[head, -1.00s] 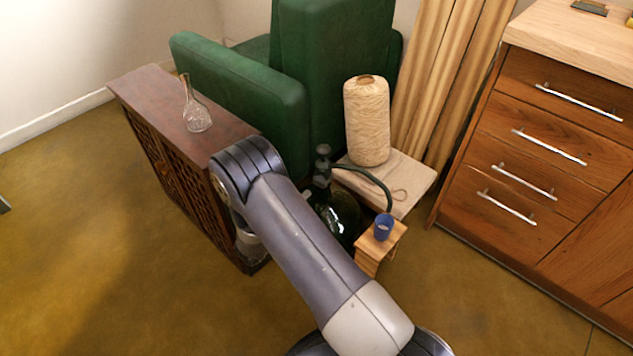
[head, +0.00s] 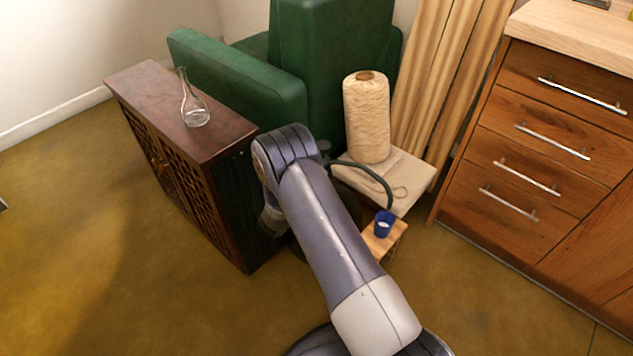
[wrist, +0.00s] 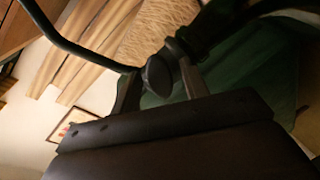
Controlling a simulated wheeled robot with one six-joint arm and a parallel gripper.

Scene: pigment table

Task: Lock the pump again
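The pump is a dark head with a rounded knob (wrist: 158,75) and a dark hose (wrist: 75,50), seen close up in the wrist view. In the head view my arm hides most of the pump and the dark glass bottle; the hose (head: 372,173) curves out to the right, toward a blue cup (head: 384,226). My gripper (wrist: 156,62) has its two fingers apart, one on each side of the knob. A narrow gap seems to show beside the left finger, and contact on the right is unclear. The gripper is hidden in the head view.
A dark wooden cabinet (head: 215,200) with a glass flask (head: 194,109) stands left of my arm. A green armchair (head: 330,70) and a twine spool (head: 367,120) on a pale low table (head: 415,175) stand behind. The cup sits on a small wooden stool (head: 390,240).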

